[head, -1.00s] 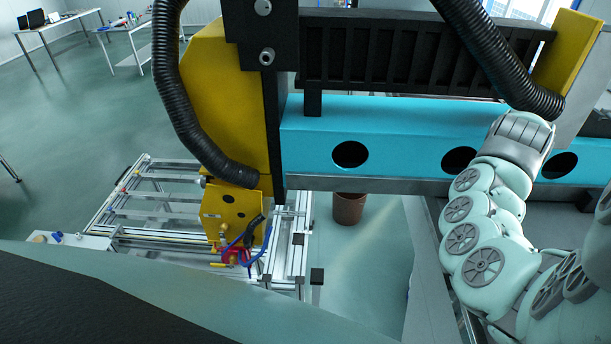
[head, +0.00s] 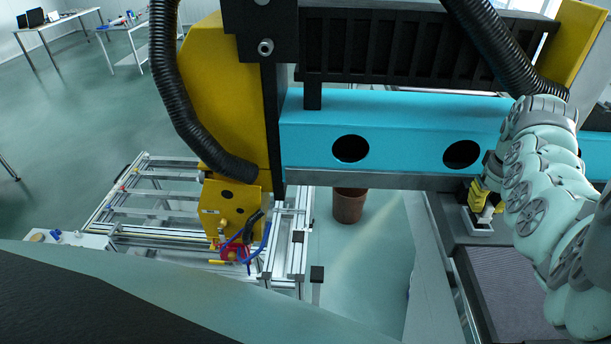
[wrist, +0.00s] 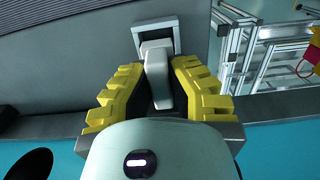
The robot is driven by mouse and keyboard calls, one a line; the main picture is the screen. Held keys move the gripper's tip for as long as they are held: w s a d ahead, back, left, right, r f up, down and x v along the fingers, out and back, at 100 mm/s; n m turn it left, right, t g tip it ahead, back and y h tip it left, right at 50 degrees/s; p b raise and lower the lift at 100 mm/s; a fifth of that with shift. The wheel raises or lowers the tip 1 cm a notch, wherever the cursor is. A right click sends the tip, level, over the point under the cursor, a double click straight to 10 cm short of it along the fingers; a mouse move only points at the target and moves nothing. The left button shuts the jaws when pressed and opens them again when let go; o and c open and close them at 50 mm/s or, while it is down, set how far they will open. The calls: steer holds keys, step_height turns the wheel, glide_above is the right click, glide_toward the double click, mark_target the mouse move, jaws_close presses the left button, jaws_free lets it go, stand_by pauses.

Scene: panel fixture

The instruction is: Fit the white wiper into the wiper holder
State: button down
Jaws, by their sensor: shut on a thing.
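The white wiper (wrist: 158,72) is between the yellow fingers of my gripper (wrist: 157,68) in the wrist view, and the gripper is shut on it. The wiper holder (wrist: 169,26), a pale square frame with a dark opening, lies just beyond the wiper's far end. The wiper's end overlaps the holder's near edge in the picture; I cannot tell whether it is inside or above it. In the head view my gripper (head: 480,197) hangs over the pale holder (head: 477,226) at the right, and the wiper is mostly hidden there.
A turquoise beam (head: 400,130) with round holes crosses close by my arm. A grey surface (head: 520,275) lies in front of the holder. A yellow fixture (head: 225,205) with hoses and an aluminium frame (head: 165,205) stand at left. A brown bin (head: 349,205) is on the floor.

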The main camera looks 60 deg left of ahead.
mark_target(480, 214)
steer(key=shift+f+p, duration=0.9)
steer(key=shift+f, duration=0.4)
steer(key=c, duration=1.1)
jaws_free()
steer(key=shift+s+f, duration=0.1)
steer(key=shift+f, duration=0.15)
steer(key=shift+c, duration=0.2)
steer(key=shift+r, duration=0.1)
steer(key=shift+r, duration=0.25)
